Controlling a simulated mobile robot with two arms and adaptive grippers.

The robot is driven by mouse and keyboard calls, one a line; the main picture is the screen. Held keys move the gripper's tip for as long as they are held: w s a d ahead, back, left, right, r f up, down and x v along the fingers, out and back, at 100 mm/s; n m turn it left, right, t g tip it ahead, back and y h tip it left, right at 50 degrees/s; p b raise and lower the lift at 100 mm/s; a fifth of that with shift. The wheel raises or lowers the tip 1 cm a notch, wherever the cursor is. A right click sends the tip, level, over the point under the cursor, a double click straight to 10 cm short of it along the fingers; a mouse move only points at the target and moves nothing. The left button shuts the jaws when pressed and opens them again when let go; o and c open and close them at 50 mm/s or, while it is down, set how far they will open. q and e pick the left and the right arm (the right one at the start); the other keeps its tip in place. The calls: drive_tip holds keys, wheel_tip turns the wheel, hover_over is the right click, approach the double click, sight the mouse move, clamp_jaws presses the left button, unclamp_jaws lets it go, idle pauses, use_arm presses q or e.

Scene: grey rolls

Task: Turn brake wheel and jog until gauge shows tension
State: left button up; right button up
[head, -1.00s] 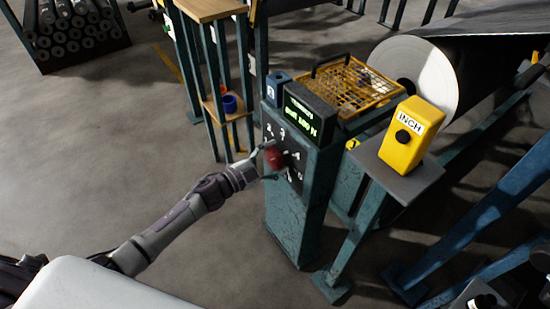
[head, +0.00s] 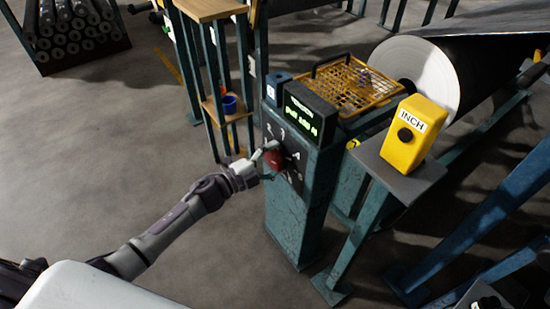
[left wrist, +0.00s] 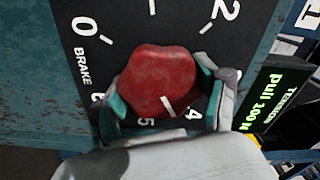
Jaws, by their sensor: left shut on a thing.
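The red brake knob (left wrist: 155,72) sits on a dark dial plate marked BRAKE in the left wrist view. Its white pointer line lies between 4 and 5. The knob also shows on the teal post in the head view (head: 274,161). My left gripper (left wrist: 166,98) is shut around the knob, one finger on each side; it also shows in the head view (head: 267,158). The tension display (left wrist: 276,98) reads "pull 100 N" in green; it stands above the dial in the head view (head: 304,118). The yellow INCH box (head: 408,150) with its black button stands to the right.
A yellow wire-mesh cover (head: 350,88) lies behind the display. A large roll (head: 428,70) with dark web is at the back right. A wooden-topped stand (head: 212,10) is behind the post. The floor to the left is clear.

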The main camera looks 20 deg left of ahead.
use_arm(q)
drive_tip(key=o, duration=1.2)
drive_tip(key=shift+s+a, duration=0.1)
drive_tip(key=shift+s, duration=0.05)
drive_tip(key=v, duration=1.1)
drive_tip(key=shift+s+a, duration=0.15)
drive_tip(key=shift+s, duration=0.2)
